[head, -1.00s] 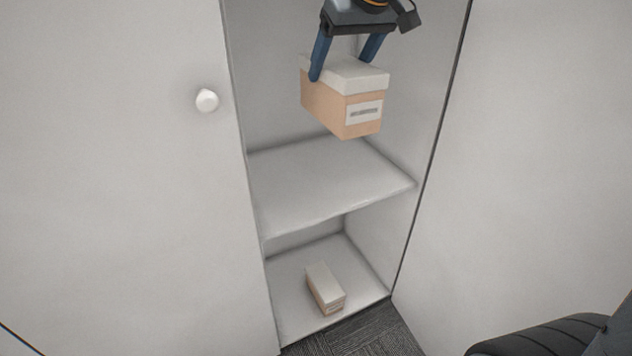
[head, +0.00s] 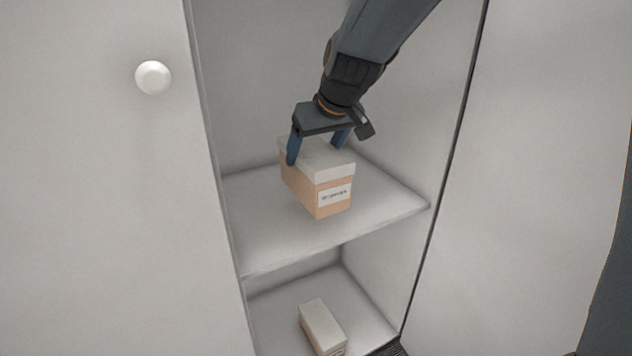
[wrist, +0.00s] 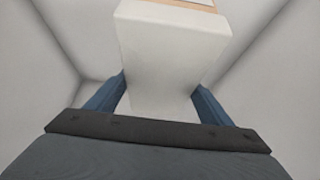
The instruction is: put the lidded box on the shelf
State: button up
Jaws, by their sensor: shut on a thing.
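The lidded box (head: 318,190) has a tan body, a white lid and a label on its front end. My gripper (head: 319,150) is shut on it, with one blue finger on each side of the lid. The box is over the middle shelf (head: 270,240) inside the cabinet, low and close to its surface; I cannot tell whether it touches. In the wrist view the white lid (wrist: 170,55) fills the space between the fingers (wrist: 155,95). The far finger is partly hidden in the head view.
A second, similar box (head: 322,325) sits on the cabinet floor below. A cabinet panel with a round white knob (head: 153,77) is at left, and a pale panel (head: 530,180) at right. The shelf is clear around the held box.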

aim_at(323, 156)
jog(key=shift+f+b, duration=0.7)
jog(key=shift+f, duration=2.35)
jog(key=shift+f, duration=0.1)
jog(key=o, duration=2)
jog(key=p+v, duration=0.2)
jog(key=v, duration=1)
jog(key=shift+s, duration=0.1)
jog(key=s+d+f+m+g, duration=0.1)
jog(key=s+f+g, duration=0.1)
jog(key=s, duration=0.5)
jog(key=s+d+f+m+g+h, duration=0.1)
jog(key=s+d+f+g, duration=0.1)
jog(key=s+f, duration=0.3)
jog(key=s+d+f+m+g+h, duration=0.1)
jog(key=s+d+f+g, duration=0.1)
jog(key=s, duration=0.9)
jog(key=shift+f, duration=0.65)
